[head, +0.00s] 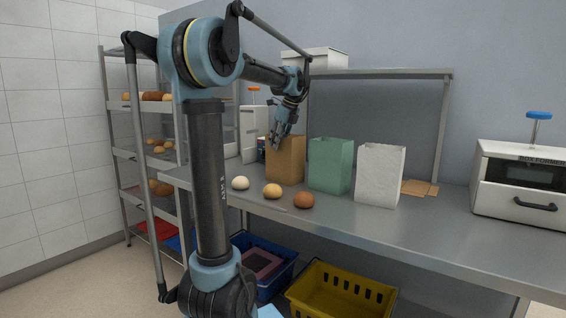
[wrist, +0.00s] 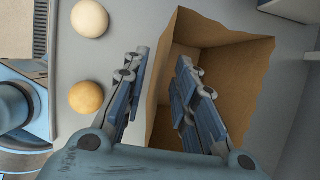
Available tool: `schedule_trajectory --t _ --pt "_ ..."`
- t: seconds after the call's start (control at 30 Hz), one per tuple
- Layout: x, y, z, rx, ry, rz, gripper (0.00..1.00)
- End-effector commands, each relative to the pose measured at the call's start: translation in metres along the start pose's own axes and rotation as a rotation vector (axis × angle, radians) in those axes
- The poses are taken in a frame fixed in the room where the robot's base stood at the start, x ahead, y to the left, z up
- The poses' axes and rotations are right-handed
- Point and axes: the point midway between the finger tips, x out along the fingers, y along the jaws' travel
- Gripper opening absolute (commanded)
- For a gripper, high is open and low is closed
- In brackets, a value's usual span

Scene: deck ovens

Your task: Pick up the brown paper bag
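The brown paper bag (head: 285,163) stands upright and open-topped on the metal table, left of a green bag and a white bag. In the wrist view I look down into the brown bag (wrist: 215,50). My gripper (head: 277,143) points down at the bag's top left edge. In the wrist view my gripper (wrist: 162,62) has its fingers apart. One finger is left of the bag's near wall and the other is over or inside the opening, so the wall runs between them. I cannot tell whether either finger touches the paper.
The green bag (head: 331,165) and white bag (head: 380,175) stand close to the right. A pale bun (head: 240,183), a golden bun (head: 272,191) and a brown bun (head: 304,200) lie along the table's front. Crates sit below.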

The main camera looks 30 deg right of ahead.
Motion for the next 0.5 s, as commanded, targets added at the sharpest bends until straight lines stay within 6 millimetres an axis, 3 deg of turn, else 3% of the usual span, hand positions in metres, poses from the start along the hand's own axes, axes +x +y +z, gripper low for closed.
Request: schedule_trajectory --t 0.2,0.5 --pt "0.029 -0.001 0.001 -0.001 0.000 0.000 0.26" --pt "0.036 -0.001 0.001 0.000 0.000 0.000 0.26"
